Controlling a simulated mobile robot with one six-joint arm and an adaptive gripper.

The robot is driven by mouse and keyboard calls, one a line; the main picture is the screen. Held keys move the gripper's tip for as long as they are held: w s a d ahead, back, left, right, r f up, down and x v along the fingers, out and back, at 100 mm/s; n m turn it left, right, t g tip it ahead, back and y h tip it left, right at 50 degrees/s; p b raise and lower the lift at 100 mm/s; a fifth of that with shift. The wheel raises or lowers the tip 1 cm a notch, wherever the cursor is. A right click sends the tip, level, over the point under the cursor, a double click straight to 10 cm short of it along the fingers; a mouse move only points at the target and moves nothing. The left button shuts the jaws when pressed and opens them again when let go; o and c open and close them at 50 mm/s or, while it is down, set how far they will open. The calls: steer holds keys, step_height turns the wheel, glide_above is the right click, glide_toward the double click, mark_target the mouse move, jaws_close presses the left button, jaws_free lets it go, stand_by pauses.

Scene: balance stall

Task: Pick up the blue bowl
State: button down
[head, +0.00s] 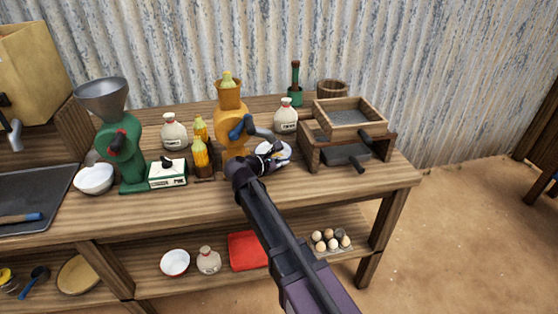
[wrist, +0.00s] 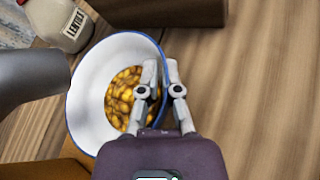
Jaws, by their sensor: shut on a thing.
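The blue-rimmed white bowl (wrist: 88,105) holds yellow-brown kernels and fills the left middle of the wrist view. In the head view, the bowl (head: 284,151) shows partly behind my gripper, just right of the yellow grinder's base. My gripper (wrist: 161,77) is shut on the bowl's right rim in the wrist view, with the wall between its fingers. In the head view, my gripper (head: 270,153) reaches over the tabletop from the front. I cannot tell whether the bowl touches the table.
The yellow grinder (head: 233,128) stands close left of the bowl. A wooden sieve box (head: 318,143) is close on the right. A jar labelled lentils (wrist: 62,22) stands behind. The tabletop's front strip (head: 340,192) is clear.

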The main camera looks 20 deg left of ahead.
steer(key=shift+r, duration=0.15)
step_height(320, 180, up, 4)
steer(key=p, duration=0.4)
steer(key=shift+f, duration=0.2)
steer(key=s+d, duration=0.4)
steer(key=s, duration=0.3)
steer(key=s+d, duration=0.5)
steer(key=s, duration=0.3)
steer(key=shift+d+f, duration=0.2)
steer(key=shift+d, duration=0.05)
steer(key=shift+s+a, duration=0.15)
steer(key=shift+s, duration=0.05)
